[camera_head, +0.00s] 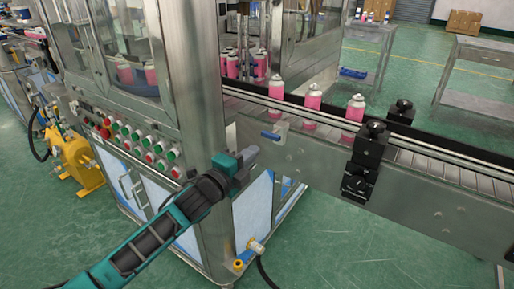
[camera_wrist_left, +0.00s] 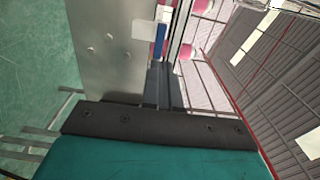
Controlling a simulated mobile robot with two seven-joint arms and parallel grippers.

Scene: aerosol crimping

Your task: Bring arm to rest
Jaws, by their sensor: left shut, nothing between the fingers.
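My left arm comes in from the lower left in the head view. In the left wrist view the closed fingers (camera_wrist_left: 160,85) show as two dark bars side by side, pointing toward the steel side wall (camera_wrist_left: 105,50). A blue-and-white latch (camera_wrist_left: 150,38) on that wall shows just beyond the fingertips; whether they touch it I cannot tell. My right gripper is not in view.
Pink aerosol cans (camera_head: 312,102) stand in a row on the conveyor (camera_head: 420,159). A black sensor block (camera_head: 363,165) is fixed on its near side. The machine's button panel (camera_head: 130,137) is left of my gripper. Green floor (camera_head: 330,245) is clear at the lower right.

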